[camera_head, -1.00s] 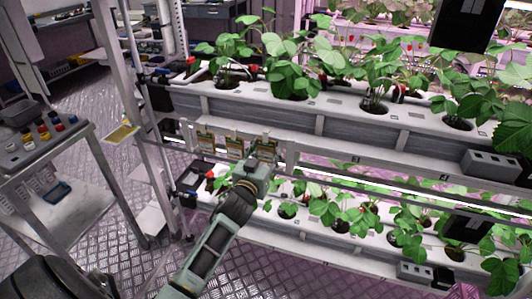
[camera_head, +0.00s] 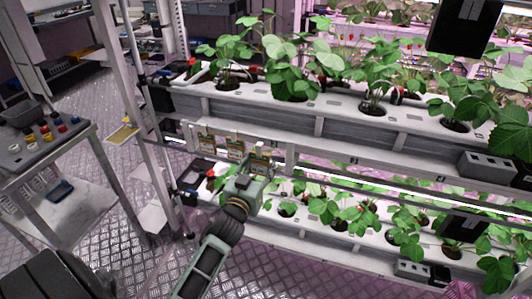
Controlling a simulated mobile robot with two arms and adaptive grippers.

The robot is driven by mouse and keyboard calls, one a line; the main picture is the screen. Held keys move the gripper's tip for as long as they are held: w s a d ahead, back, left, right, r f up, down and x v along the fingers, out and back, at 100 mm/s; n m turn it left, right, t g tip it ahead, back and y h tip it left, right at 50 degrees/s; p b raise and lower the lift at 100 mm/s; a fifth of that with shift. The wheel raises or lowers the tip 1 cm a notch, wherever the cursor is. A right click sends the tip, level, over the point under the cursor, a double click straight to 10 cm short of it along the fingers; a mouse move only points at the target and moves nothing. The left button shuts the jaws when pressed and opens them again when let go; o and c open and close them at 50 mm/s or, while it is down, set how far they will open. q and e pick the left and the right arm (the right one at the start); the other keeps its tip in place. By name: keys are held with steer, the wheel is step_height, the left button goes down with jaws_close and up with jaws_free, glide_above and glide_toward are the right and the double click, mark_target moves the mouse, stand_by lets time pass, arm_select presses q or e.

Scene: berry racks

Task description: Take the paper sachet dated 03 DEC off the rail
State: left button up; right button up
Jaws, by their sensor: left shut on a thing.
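Small paper sachets hang in a row from the rail below the upper plant trough, one at the left (camera_head: 207,142) and one in the middle (camera_head: 236,147). The dates on them are too small to read. My left gripper (camera_head: 256,167) is at the right end of this row, shut on the rightmost paper sachet (camera_head: 261,160). This sachet sits a little lower than the others, and the gripper partly hides it. I cannot tell whether it is clear of the rail. My right gripper is not in view.
The upper trough (camera_head: 300,108) holds several strawberry plants, and a lower trough (camera_head: 340,241) runs beneath the gripper. A white rack post stands left of the sachets. A trolley (camera_head: 50,150) with small bottles stands at the left, with open floor between.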

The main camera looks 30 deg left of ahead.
arm_select(q)
steer(key=shift+p+v, duration=0.5)
steer(key=shift+v, duration=1.1)
